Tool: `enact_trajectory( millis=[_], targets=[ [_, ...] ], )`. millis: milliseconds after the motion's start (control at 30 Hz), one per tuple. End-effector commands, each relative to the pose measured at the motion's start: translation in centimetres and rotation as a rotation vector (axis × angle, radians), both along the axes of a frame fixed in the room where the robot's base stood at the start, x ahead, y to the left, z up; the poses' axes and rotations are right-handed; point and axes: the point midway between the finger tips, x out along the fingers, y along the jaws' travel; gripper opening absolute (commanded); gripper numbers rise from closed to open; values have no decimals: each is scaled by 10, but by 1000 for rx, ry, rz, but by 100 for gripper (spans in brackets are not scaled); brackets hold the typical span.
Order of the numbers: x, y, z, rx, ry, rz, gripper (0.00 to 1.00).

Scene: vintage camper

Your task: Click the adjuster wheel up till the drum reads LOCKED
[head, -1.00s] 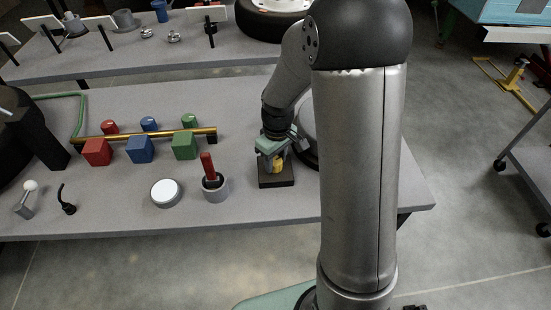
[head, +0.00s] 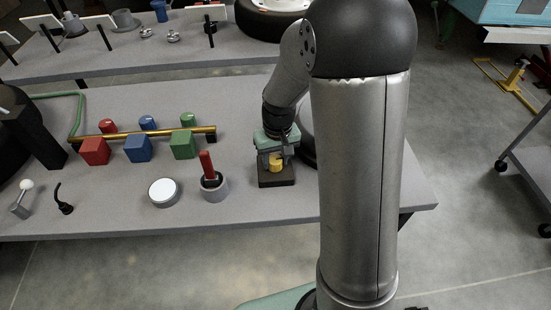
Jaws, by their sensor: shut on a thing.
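A dark block (head: 276,180) stands on the grey bench, right of the middle of the row of small items. A small yellow part (head: 276,166), which looks like the adjuster wheel, sits on top of it. My gripper (head: 275,160) points down over the block, shut on the yellow part, with its fingers at the sides. The gripper body and fingers hide some of the wheel. I cannot make out a drum or any lettering on it at this size.
A grey cup with a red handle (head: 208,166) and a white-topped disc (head: 163,192) stand left of the block. Red, blue and green cubes (head: 183,145) line a brass rail (head: 150,135). A dark round object (head: 308,150) is close behind my gripper's right side.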

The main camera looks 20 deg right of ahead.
Motion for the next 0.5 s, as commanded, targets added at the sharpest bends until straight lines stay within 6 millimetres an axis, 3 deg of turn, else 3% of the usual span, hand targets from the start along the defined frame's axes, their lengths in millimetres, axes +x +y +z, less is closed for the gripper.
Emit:
enact_trajectory(
  millis=[500],
  targets=[
    [1,0,1,0,-2,-43,16]
  ],
)
